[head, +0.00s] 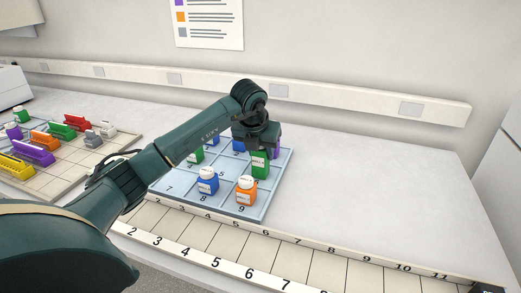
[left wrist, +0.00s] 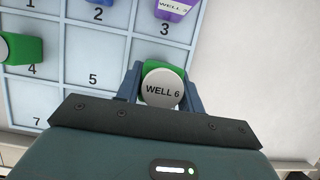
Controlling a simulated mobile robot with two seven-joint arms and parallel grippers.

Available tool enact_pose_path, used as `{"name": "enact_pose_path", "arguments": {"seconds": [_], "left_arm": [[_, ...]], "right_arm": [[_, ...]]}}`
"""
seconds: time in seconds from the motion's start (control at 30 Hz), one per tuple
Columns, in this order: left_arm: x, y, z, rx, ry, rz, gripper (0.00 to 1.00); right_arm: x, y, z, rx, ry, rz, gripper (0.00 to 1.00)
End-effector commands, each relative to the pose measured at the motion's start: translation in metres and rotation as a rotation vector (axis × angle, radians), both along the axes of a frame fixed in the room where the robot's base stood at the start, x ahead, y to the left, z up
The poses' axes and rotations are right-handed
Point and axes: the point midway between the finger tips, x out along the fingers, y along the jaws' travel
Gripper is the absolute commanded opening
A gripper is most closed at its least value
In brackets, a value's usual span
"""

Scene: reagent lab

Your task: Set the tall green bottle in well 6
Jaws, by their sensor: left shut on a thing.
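My left gripper (head: 257,143) is shut on the tall green bottle (head: 260,165), which is upright at the right side of the blue numbered tray (head: 221,174). The bottle is over or in the well 6 area; I cannot tell whether its base touches the tray. In the left wrist view, its pale round cap (left wrist: 162,90) reads "WELL 6", with the gripper's fingers (left wrist: 160,82) on both sides. The number of that well is hidden. My right gripper is not in view.
A blue bottle (head: 207,181) stands in well 8 and an orange bottle (head: 246,190) in well 9. A purple bottle (left wrist: 175,8) is in well 3, a green one (left wrist: 20,48) in well 4. A second rack with coloured items is at left. The bench at right is clear.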

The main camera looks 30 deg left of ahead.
Motion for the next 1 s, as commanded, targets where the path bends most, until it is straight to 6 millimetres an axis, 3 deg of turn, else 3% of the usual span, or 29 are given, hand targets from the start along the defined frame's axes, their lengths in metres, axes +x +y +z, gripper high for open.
{"name": "enact_pose_path", "arguments": {"seconds": [0.27,0.6,0.77,1.0], "left_arm": [[0.000,0.000,0.000,0.000,0.000,0.001,0.59],[-0.001,0.000,0.006,0.000,-0.002,0.000,0.59],[-0.009,-0.002,0.030,0.001,-0.006,-0.001,0.59],[-0.029,-0.007,0.078,0.000,-0.005,0.000,0.59]], "right_arm": [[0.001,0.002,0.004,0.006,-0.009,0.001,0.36],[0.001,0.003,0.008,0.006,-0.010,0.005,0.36],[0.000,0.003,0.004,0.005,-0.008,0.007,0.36],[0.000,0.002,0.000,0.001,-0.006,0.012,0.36]]}}
